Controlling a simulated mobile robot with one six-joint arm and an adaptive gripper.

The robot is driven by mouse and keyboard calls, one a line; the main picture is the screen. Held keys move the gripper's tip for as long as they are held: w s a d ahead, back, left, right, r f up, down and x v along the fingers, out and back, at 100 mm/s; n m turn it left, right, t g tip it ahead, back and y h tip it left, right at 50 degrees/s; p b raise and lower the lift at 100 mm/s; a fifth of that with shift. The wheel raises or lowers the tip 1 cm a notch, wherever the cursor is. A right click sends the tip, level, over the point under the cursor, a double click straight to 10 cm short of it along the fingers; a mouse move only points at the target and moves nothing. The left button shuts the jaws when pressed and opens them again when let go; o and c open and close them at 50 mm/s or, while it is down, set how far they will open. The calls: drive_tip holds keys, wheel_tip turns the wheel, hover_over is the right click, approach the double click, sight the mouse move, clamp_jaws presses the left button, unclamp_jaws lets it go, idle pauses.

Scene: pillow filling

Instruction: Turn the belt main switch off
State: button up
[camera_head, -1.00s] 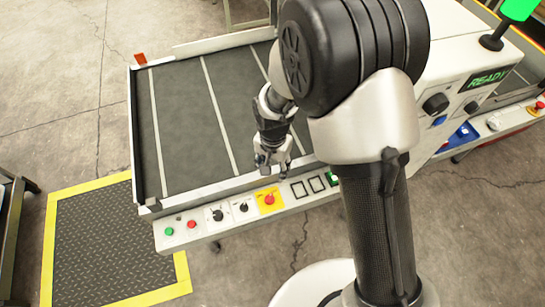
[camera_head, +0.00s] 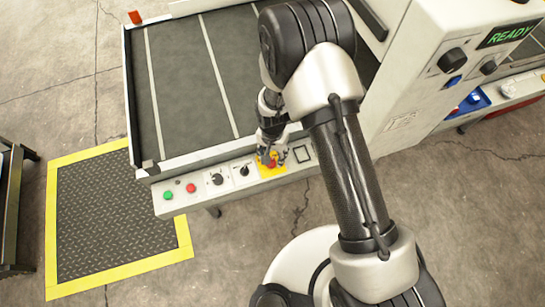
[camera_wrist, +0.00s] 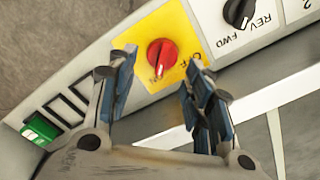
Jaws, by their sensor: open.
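The belt main switch is a red rotary knob (camera_wrist: 162,55) on a yellow plate (camera_wrist: 150,27), with OFF printed beside it in the wrist view. In the head view the knob (camera_head: 271,162) is partly covered by my gripper (camera_head: 270,155), which is over the yellow plate. In the wrist view my gripper (camera_wrist: 160,95) is open, with one blue-padded finger to each side below the knob. The knob lies between and beyond the fingertips in the picture. I cannot tell whether they touch it.
A black REV/FWD knob (camera_wrist: 238,12) is beside the yellow plate. The head view shows a green button (camera_head: 168,196), a red button (camera_head: 191,188) and a dark knob (camera_head: 217,179) farther left. The belt (camera_head: 185,85) lies behind the panel. A white machine cabinet (camera_head: 400,110) stands right.

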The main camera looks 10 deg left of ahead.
drive_tip(key=shift+f, duration=0.85)
drive_tip(key=c, duration=1)
